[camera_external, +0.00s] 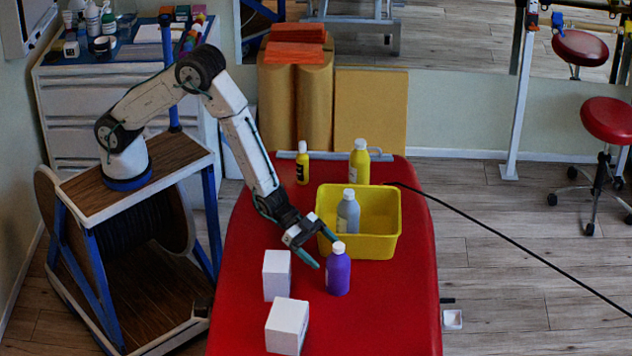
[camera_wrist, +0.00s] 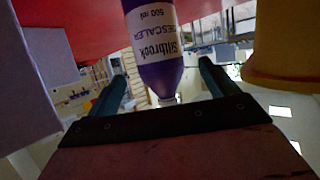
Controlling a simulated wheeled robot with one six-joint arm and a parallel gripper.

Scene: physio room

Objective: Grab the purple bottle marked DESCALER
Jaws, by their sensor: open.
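The purple bottle (camera_external: 338,275) with a white cap stands upright on the red treatment table (camera_external: 385,320), in front of the yellow bin. In the wrist view, which is upside down, the purple bottle (camera_wrist: 155,70) shows a white label reading DESCALER and 500 ml. My gripper (camera_external: 323,252) is open, low over the table, just left of the bottle's upper part. In the wrist view the bottle's neck and cap lie in line between the two fingers of my gripper (camera_wrist: 162,78). No grip on the bottle shows.
A yellow bin (camera_external: 368,247) holding a grey bottle (camera_external: 348,212) stands close behind. Two white boxes (camera_external: 276,276) (camera_external: 287,327) stand left of and in front of the purple bottle. Two yellow bottles (camera_external: 302,163) (camera_external: 359,162) stand at the table's far end. The table's front right is clear.

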